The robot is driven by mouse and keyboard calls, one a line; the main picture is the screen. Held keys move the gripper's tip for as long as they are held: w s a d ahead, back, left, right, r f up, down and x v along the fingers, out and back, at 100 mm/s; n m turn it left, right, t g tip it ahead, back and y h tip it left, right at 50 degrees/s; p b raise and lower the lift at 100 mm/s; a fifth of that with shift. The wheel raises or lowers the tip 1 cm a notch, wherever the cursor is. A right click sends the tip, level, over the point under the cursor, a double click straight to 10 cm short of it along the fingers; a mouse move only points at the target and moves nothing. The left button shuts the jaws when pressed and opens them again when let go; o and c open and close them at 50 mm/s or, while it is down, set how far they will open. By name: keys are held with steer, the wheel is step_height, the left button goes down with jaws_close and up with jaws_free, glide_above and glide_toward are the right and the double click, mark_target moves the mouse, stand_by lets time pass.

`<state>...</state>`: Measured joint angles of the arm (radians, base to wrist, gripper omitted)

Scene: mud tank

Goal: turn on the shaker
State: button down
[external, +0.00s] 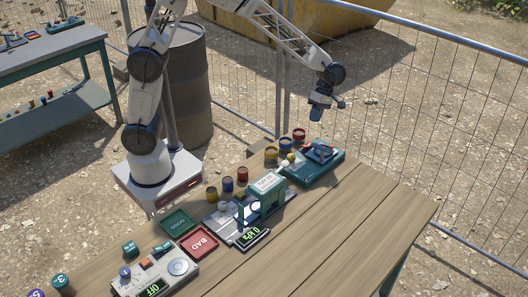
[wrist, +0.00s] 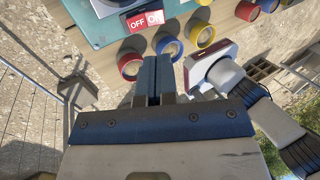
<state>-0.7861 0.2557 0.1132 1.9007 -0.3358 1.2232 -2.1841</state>
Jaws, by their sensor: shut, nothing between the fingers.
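The shaker appears to be the teal device (external: 325,165) at the far right end of the row on the wooden table. A blue item sits on its top plate. In the wrist view part of its teal body (wrist: 98,28) shows at the top, with a red-and-white rocker switch (wrist: 146,19) marked OFF and ON. Which side of the switch is pressed I cannot tell. My gripper (external: 316,116) hangs above and behind the teal device, clear of it. In the wrist view its dark fingers (wrist: 153,75) are shut and empty, apart from the switch.
Red (external: 299,134), blue (external: 285,145) and yellow (external: 271,156) cups stand behind the teal device. A teal-topped instrument (external: 267,190), a green GOOD tray (external: 178,223), a red BAD tray (external: 199,244) and an OFF-display device (external: 155,272) lie leftward. The table's right part is clear.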

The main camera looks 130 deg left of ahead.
mark_target(305, 146)
steer(key=x, duration=1)
steer(key=shift+d+f, duration=0.1)
steer(key=shift+f, duration=0.05)
steer(key=shift+d+f, duration=0.1)
steer(key=shift+d+f+y, duration=0.2)
steer(key=shift+y, duration=0.3)
steer(key=shift+a, duration=0.1)
steer(key=shift+a+r, duration=0.1)
steer(key=shift+a, duration=0.15)
